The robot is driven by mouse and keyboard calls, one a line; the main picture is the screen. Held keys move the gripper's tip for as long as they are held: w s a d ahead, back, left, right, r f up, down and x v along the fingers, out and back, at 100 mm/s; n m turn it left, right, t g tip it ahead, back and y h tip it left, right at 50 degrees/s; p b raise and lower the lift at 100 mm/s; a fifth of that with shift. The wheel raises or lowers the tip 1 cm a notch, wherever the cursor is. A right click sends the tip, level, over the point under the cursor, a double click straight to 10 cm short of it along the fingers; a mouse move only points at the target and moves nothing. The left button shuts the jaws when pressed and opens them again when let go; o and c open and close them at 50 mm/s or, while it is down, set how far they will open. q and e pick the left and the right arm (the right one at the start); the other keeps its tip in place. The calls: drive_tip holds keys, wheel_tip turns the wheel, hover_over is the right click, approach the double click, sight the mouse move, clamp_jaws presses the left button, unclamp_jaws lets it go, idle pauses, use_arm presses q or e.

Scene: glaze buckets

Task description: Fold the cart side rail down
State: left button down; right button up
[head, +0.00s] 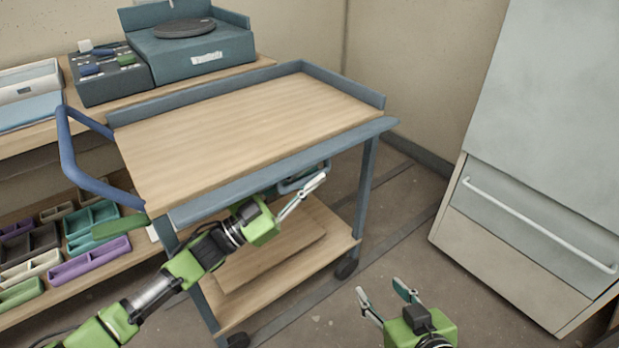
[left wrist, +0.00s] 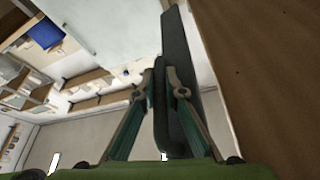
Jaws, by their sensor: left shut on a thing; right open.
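The cart has a wooden top (head: 240,130) in a blue-grey frame. Its side rail (head: 235,193) is a long blue-grey strip along the near edge, leaning outward and not upright like the rail at the back; its exact angle is hard to tell. My left gripper (head: 304,182) is at the rail's underside, right of its middle. In the left wrist view, my left gripper (left wrist: 175,85) is shut on the dark rail (left wrist: 172,125), one finger on each side. In the head view the rail partly hides the fingertips. My right gripper (head: 388,293) is open and empty, low right of the cart.
A blue push handle (head: 68,150) sticks out at the cart's left end. A lower shelf (head: 315,235) is under the top. A bench with a dark turntable box (head: 195,50) and small bins (head: 90,258) stands behind. A cabinet (head: 540,225) stands right; floor between is clear.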

use_arm(q)
drive_tip(key=c, duration=2.4)
unclamp_jaws()
drive_tip(key=shift+o, duration=0.2)
drive_tip(key=shift+r, duration=0.1)
